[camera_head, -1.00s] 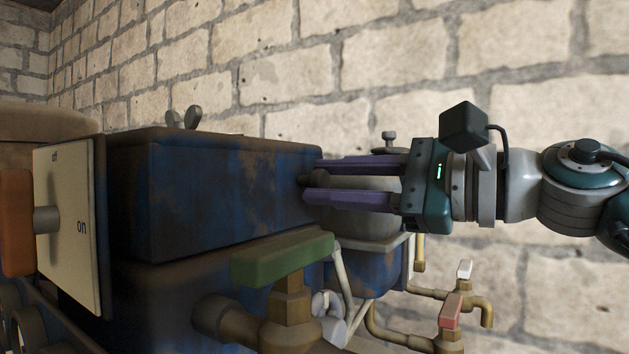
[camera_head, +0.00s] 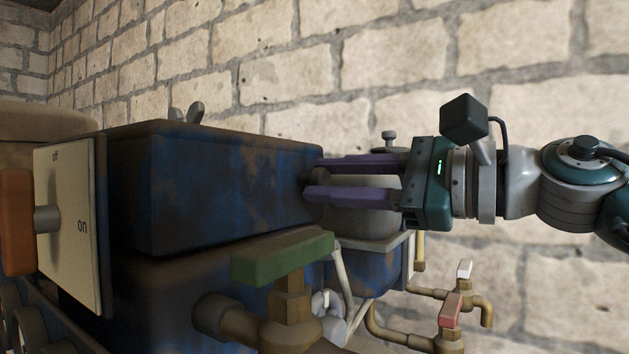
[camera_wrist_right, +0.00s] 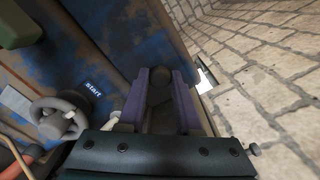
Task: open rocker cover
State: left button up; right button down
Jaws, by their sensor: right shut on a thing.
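The rocker cover (camera_head: 230,195) is a worn, rusty blue box on top of the engine block (camera_head: 165,290) in the head view. My right gripper (camera_head: 312,178) reaches in from the right, its two purple fingers at the cover's right end. In the right wrist view the fingers close around a small dark round knob (camera_wrist_right: 160,78) on the blue face. The knob is mostly hidden by the fingers in the head view. My left gripper is not in view.
A green-handled valve (camera_head: 285,258) stands in front of the cover. An on/off switch plate (camera_head: 70,225) is at the left. Wing nuts (camera_head: 186,113) show behind the cover. Small taps (camera_head: 450,310) are at lower right, and a stone wall (camera_head: 400,60) stands behind.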

aim_at(319, 155)
jog(key=shift+w+d+r, duration=0.1)
jog(key=shift+r, duration=0.15)
jog(key=shift+w+d+r+m, duration=0.2)
jog(key=shift+w+r+m, duration=0.1)
jog(key=shift+m, duration=0.3)
jog(key=shift+w+d+r+m, duration=0.15)
jog(key=shift+w+r+m, duration=0.1)
jog(key=shift+m, duration=0.35)
jog(key=w+m, duration=0.1)
jog(key=m, duration=0.1)
jog(key=d+r+m, duration=0.1)
jog(key=shift+w+d+r+m+b, duration=0.1)
jog(key=shift+w+d+m+b, duration=0.1)
jog(key=shift+w+m+b, duration=0.2)
jog(key=shift+w+d+r+m+b, duration=0.15)
jog(key=shift+w+d+m, duration=0.25)
jog(key=shift+m, duration=0.45)
jog(key=shift+w+d+f+m+b, duration=0.1)
jog(key=shift+w+d+m+b, duration=0.15)
jog(key=shift+w+m, duration=0.45)
jog(key=shift+w+d+r+m+b, duration=0.1)
jog(key=shift+w+d+m, duration=0.25)
jog(key=shift+m, duration=0.6)
jog(key=shift+d, duration=0.1)
jog(key=c, duration=0.8)
grip_release()
jog(key=shift+o, duration=1)
